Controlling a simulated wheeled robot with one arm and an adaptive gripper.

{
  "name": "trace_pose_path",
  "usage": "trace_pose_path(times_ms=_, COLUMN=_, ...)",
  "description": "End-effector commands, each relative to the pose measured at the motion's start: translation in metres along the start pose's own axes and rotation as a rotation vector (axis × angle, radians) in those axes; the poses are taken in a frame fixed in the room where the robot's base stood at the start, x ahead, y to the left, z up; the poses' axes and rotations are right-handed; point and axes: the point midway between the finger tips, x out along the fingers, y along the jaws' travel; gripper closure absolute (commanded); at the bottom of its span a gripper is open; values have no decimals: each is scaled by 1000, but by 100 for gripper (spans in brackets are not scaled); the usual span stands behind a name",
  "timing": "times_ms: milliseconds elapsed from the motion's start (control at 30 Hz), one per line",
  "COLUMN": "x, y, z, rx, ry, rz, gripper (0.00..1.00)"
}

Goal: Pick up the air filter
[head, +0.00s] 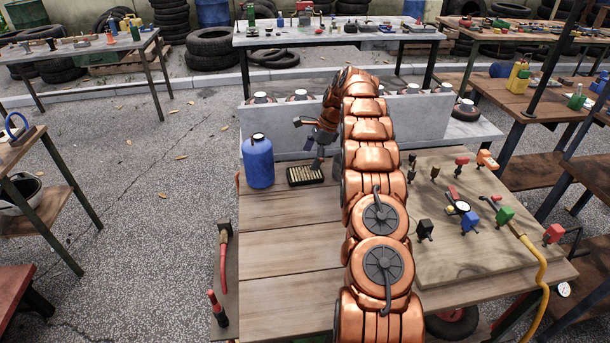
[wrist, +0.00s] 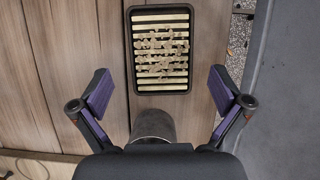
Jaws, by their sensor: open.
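The air filter (head: 304,175) is a flat black rectangular frame with pale pleats. It lies on the wooden cart top (head: 285,225), just right of a blue tank. In the wrist view the air filter (wrist: 161,50) shows whole, with tan debris over its pleats. My gripper (wrist: 161,95) is open and empty, its two purple-padded fingers spread wide to either side. The filter appears ahead of the fingers and between their lines, not touching them. In the head view my gripper (head: 317,160) is small and close by the filter; the exact height gap is hard to tell.
The blue tank (head: 258,161) stands just left of the filter. A grey wall-like ledge (head: 400,120) runs behind. A board (head: 460,240) with several coloured fittings and a yellow hose (head: 541,270) lies to the right. The cart's front left planks are clear.

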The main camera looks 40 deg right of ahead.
Motion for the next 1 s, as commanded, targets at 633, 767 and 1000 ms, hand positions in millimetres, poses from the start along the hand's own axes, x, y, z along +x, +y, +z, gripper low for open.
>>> trace_pose_path(times_ms=633, x=54, y=-1, z=-6, rx=1, ry=-1, rz=0, gripper=0)
trace_pose_path(times_ms=767, x=55, y=-1, z=-6, rx=0, ry=-1, rz=-1, gripper=0)
trace_pose_path(times_ms=1000, x=55, y=-1, z=-6, rx=0, ry=0, rz=-1, gripper=14)
